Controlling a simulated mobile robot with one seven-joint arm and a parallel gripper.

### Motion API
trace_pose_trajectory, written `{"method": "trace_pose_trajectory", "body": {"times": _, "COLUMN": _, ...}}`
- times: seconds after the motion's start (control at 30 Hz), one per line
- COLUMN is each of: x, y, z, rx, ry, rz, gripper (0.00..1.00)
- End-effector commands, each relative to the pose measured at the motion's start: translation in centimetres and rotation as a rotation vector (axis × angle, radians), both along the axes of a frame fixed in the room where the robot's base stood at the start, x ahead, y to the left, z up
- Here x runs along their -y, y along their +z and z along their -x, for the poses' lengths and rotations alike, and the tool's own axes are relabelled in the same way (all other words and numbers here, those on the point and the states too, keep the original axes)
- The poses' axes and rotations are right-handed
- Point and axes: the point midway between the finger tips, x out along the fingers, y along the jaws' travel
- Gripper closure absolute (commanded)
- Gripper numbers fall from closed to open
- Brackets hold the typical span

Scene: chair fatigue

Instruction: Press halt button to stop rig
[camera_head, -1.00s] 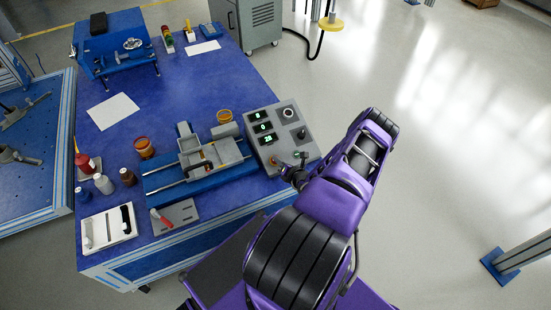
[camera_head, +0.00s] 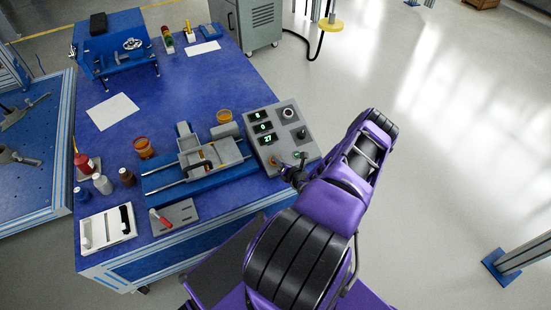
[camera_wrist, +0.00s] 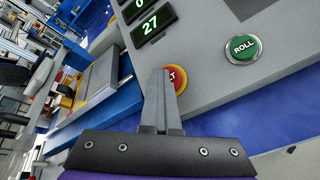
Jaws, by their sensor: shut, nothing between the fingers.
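The grey control panel (camera_head: 277,117) stands at the right edge of the blue table and has green-lit displays. In the head view my gripper (camera_head: 286,171) is at the panel's near edge. The rig (camera_head: 212,155) lies left of the panel.
A green ROLL button (camera_wrist: 243,48) is on the panel, right of my fingers in the wrist view. A display (camera_wrist: 152,23) reads 27. Jars, bottles, a white tray (camera_head: 107,246) and a red-handled tool (camera_head: 160,217) lie left. Open floor is to the right.

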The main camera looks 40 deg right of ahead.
Motion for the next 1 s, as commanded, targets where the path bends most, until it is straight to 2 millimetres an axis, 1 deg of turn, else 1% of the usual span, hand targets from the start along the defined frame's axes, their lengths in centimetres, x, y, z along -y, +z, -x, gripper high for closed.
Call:
{"method": "trace_pose_trajectory", "body": {"times": 0.03, "x": -0.2, "y": -0.2, "z": 0.3, "rx": -0.011, "ry": 0.000, "rz": -0.005, "gripper": 1.00}}
{"method": "trace_pose_trajectory", "body": {"times": 0.17, "x": -0.3, "y": 0.1, "z": 0.5, "rx": -0.011, "ry": 0.000, "rz": -0.006, "gripper": 1.00}}
{"method": "trace_pose_trajectory", "body": {"times": 0.47, "x": -0.4, "y": 0.2, "z": 0.6, "rx": -0.012, "ry": 0.002, "rz": -0.007, "gripper": 1.00}}
{"method": "trace_pose_trajectory", "body": {"times": 0.57, "x": -0.5, "y": 0.8, "z": 0.8, "rx": -0.012, "ry": 0.002, "rz": -0.007, "gripper": 1.00}}
{"method": "trace_pose_trajectory", "body": {"times": 1.0, "x": -0.8, "y": 5.3, "z": 2.2, "rx": -0.005, "ry": 0.001, "rz": -0.003, "gripper": 1.00}}
